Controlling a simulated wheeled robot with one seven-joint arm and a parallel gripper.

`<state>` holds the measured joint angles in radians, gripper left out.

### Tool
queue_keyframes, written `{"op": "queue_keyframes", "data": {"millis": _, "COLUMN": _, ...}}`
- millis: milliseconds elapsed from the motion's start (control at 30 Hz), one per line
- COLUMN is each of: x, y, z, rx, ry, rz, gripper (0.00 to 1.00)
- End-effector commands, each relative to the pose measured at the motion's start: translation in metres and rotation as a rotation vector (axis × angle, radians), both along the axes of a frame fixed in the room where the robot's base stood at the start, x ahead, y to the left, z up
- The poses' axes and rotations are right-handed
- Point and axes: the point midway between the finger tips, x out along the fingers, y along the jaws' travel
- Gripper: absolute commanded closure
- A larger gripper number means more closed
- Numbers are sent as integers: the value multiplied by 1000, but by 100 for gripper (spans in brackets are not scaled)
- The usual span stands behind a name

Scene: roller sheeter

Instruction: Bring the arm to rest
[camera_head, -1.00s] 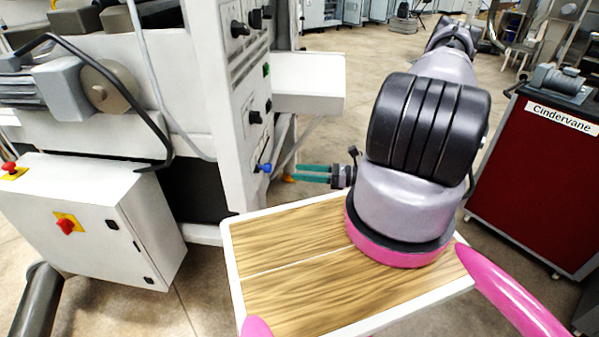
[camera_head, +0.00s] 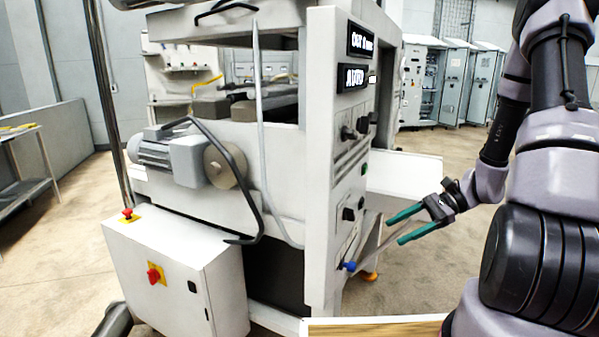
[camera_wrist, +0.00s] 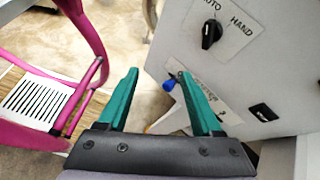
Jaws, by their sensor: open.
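My gripper (camera_head: 398,227) has two teal fingers, spread apart with nothing between them. In the head view it is in front of the right side of the sheeter (camera_head: 338,130), near its control panel. In the wrist view the open fingers (camera_wrist: 165,100) point toward the panel face, where a black AUTO/HAND selector knob (camera_wrist: 211,34) and a blue-tipped lever (camera_wrist: 169,85) show. The blue tip (camera_head: 350,266) also shows low on the panel in the head view. My grey and black arm fills the right side of the head view.
A white side tray (camera_head: 405,174) juts from the machine close behind the gripper. A control box (camera_head: 175,280) with red knobs stands at lower left. Grey cabinets (camera_head: 450,80) stand at the back. Open floor lies between them and the machine.

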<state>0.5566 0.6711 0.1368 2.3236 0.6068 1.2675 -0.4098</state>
Motion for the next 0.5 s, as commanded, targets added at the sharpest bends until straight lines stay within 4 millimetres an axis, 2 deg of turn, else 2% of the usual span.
{"op": "queue_keyframes", "data": {"millis": 33, "x": 0, "y": 1, "z": 17, "rx": -57, "ry": -45, "rz": 46, "gripper": 34}}
{"op": "queue_keyframes", "data": {"millis": 500, "x": -25, "y": 8, "z": 145, "rx": -533, "ry": -446, "rz": 356, "gripper": 34}}
